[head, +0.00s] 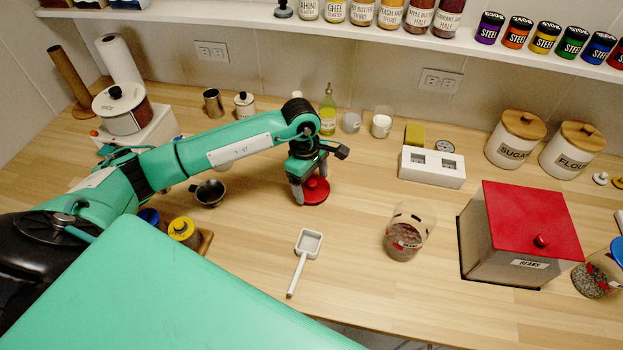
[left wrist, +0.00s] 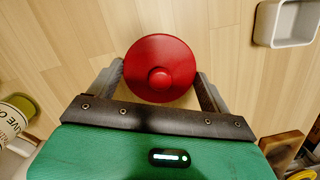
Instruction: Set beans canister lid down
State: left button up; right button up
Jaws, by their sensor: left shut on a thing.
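A round red lid with a central knob (head: 316,196) is at my left gripper (head: 310,182), low over the middle of the wooden counter. In the left wrist view, the lid (left wrist: 160,50) sits between the fingers of the gripper (left wrist: 160,75), and the gripper is shut on it. The lid looks level; I cannot tell whether its underside touches the counter. A clear canister with a red label (head: 405,240) stands open to the right, with dark contents low inside. My right gripper is not in view.
A white scoop (head: 308,243) lies in front of the lid; it also shows in the left wrist view (left wrist: 285,38). A red-topped BEANS box (head: 515,265) stands at the right. A white block (head: 432,172) and small glasses are behind. Counter around the lid is mostly clear.

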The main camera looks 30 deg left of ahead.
pick_arm(q)
jog(key=shift+f, duration=0.2)
jog(key=shift+f+b, duration=0.25)
jog(key=shift+b, duration=0.1)
jog(key=o, duration=0.9)
jog(key=shift+r, duration=0.1)
